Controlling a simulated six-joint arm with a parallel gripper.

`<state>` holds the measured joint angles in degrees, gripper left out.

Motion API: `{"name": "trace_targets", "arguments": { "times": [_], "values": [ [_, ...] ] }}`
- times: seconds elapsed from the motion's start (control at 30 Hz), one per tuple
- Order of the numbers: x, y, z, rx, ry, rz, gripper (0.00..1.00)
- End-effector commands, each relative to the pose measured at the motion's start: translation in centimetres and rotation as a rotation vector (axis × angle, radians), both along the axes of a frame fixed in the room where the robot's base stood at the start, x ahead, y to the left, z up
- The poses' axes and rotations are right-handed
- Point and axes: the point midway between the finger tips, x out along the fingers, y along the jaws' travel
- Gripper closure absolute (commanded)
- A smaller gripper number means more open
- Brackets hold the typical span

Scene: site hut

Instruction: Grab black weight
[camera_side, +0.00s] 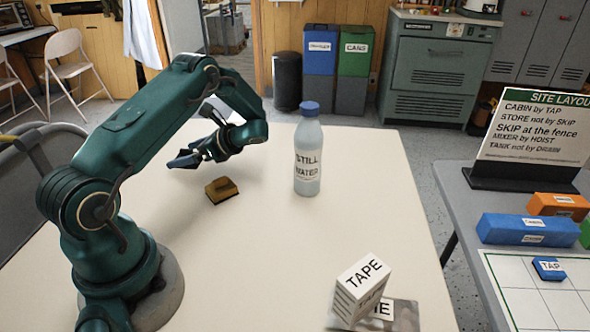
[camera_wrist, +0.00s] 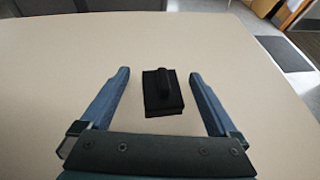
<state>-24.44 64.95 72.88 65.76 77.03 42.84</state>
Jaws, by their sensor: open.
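A black weight (camera_wrist: 162,93), a block with a raised grip on top, lies on the table in the wrist view. It shows between the two blue fingers of my gripper (camera_wrist: 159,73), with pale table visible on both sides. The fingers are open and hold nothing; the height gap to the weight is unclear. In the side view my gripper (camera_side: 182,158) is over the far left part of the table. A brown block with a grip (camera_side: 221,190) lies to its right and nearer the camera. I cannot make out a black weight there, nor tell whether the two are the same.
A water bottle (camera_side: 307,160) stands upright to the right of my gripper. A TAPE box (camera_side: 360,288) rests at the front of the table (camera_side: 260,270), on or against a grey item. A side table with a sign (camera_side: 535,125) and coloured blocks stands at right.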

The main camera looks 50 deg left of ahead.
Motion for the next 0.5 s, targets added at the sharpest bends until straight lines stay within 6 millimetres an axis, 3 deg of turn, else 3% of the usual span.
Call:
{"name": "trace_targets", "arguments": {
  "times": [0.33,0.5],
  "values": [
    [-0.29,0.4,-0.25,-0.001,-0.001,0.0,0.04],
    [-0.29,0.38,-0.24,-0.001,-0.001,0.0,0.69]
  ]
}}
